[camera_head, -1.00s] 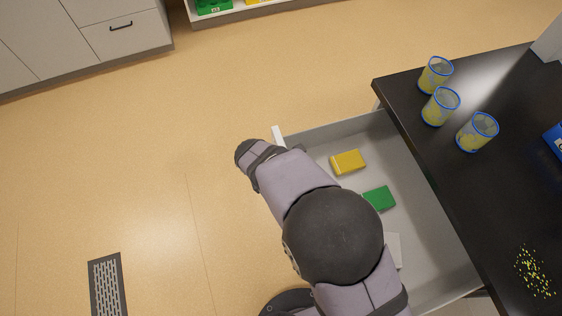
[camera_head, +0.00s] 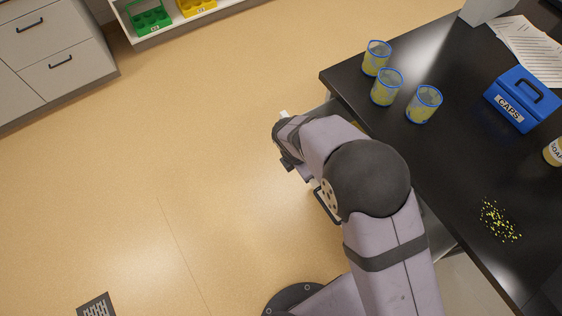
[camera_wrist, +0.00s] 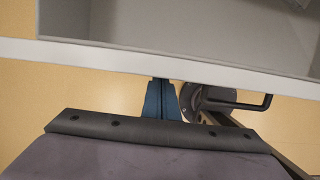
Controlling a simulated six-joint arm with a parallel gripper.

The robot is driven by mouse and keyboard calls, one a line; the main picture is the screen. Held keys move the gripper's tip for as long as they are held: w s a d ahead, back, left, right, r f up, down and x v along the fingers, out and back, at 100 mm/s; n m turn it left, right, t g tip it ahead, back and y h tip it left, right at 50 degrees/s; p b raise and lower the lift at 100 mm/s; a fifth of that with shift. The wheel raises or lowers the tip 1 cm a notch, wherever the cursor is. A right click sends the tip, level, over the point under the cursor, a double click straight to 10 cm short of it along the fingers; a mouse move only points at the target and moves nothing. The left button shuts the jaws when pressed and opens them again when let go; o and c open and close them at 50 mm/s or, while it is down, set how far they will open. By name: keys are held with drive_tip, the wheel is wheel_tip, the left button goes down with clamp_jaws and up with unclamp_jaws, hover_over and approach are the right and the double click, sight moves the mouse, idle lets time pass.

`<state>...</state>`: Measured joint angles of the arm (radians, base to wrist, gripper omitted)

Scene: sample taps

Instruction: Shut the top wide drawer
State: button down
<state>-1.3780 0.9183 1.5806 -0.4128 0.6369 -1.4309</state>
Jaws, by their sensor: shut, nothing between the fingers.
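The wide drawer under the black counter stands partly open. In the head view its white front corner (camera_head: 284,114) shows past my arm, with most of the drawer hidden behind the arm. In the wrist view the drawer's white front edge (camera_wrist: 110,57) runs across the picture, with its grey inside beyond. A dark bar handle (camera_wrist: 240,105) is on the front, right of my gripper. My gripper (camera_wrist: 162,82) is shut and empty, its blue fingertips at the outer face of the drawer front. Whether they touch it is hard to tell. The fingers are hidden in the head view.
Grey cabinets (camera_head: 55,60) stand at the upper left. The floor (camera_head: 180,150) left of the drawer is clear.

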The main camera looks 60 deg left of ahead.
drive_tip(key=w, duration=1.5)
drive_tip(key=shift+w, duration=0.3)
drive_tip(key=shift+s, duration=0.5)
drive_tip(key=s, duration=0.3)
drive_tip(key=shift+s+a+r+p, duration=0.1)
drive_tip(key=shift+r+p, duration=0.15)
drive_tip(key=shift+p, duration=0.15)
drive_tip(key=b+v, duration=0.2)
drive_tip(key=v, duration=0.7)
drive_tip(key=shift+r, duration=0.2)
